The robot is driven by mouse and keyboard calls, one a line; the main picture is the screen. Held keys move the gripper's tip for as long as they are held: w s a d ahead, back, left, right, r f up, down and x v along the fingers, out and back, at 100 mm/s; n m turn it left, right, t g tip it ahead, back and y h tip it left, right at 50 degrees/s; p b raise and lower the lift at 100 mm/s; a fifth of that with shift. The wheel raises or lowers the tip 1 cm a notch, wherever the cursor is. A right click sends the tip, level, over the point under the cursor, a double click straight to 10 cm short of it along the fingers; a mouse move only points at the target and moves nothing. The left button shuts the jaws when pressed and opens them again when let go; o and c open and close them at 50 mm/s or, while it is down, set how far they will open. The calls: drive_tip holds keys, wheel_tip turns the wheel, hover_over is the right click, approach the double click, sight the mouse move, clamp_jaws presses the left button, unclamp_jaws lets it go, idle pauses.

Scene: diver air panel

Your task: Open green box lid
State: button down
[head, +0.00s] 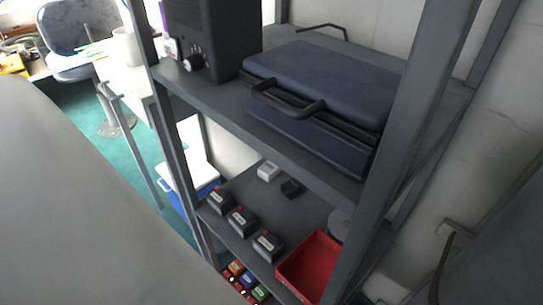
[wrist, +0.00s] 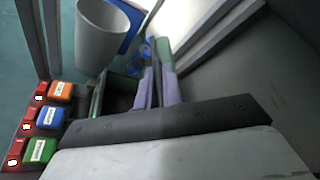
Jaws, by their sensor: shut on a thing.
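In the wrist view my gripper (wrist: 161,62) reaches away from its dark palm bar, with its two narrow fingers close together. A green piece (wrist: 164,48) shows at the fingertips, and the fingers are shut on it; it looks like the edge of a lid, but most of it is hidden. Just left of the fingers is a dark, open-looking hollow with a green wall (wrist: 96,104). A small green box (wrist: 39,152) with a white label sits at the lower left, apart from the fingers. It also shows low in the head view (head: 260,293). My gripper does not show there.
Blue (wrist: 46,118) and orange (wrist: 61,91) labelled boxes line up beyond the green one, with red pieces beside them. A pale bin (wrist: 101,35) stands behind. The shelf rack (head: 292,160) holds a blue case (head: 325,85), dark units and a red tray (head: 312,262).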

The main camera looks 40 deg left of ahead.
drive_tip(key=shift+w+r, duration=0.2)
drive_tip(key=shift+w, duration=0.05)
drive_tip(key=c, duration=1.5)
unclamp_jaws()
drive_tip(key=shift+c, duration=0.2)
drive_tip(key=shift+d, duration=0.15)
drive_tip(key=shift+s+d+r, duration=0.15)
drive_tip(key=shift+d+r, duration=0.05)
drive_tip(key=shift+d, duration=0.1)
drive_tip(key=s+d, duration=0.4)
drive_tip(key=d, duration=0.7)
drive_tip(key=shift+s+d, duration=0.25)
